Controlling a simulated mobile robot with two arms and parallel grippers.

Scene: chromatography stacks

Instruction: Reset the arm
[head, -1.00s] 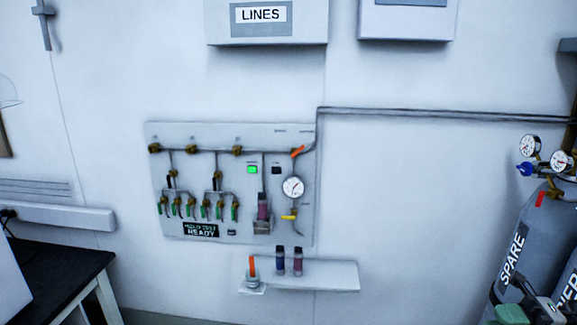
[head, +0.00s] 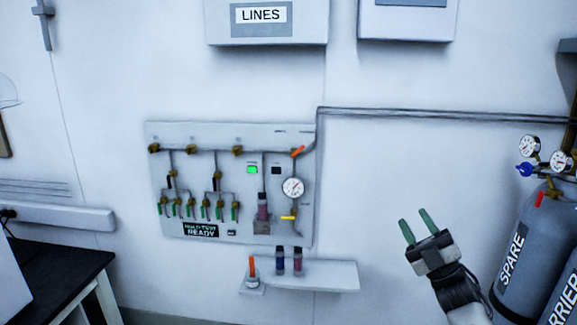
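My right gripper (head: 418,227) shows at the lower right of the head view, in front of the bare wall. Its two green-tipped fingers are spread apart, with nothing between them. It is right of the small shelf and left of the gas cylinders, touching neither as far as I can see. My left gripper is not in view. A valve panel (head: 180,235) hangs on the wall at centre left, with a lit green button (head: 252,170), a pressure gauge (head: 293,187) and a display reading READY (head: 201,231).
A small wall shelf (head: 330,277) holds two capped vials (head: 297,261) and an orange-topped item (head: 252,267). Grey gas cylinders (head: 515,255) stand at the right edge. A dark-topped table (head: 60,270) is at the lower left. A pipe (head: 440,114) runs along the wall.

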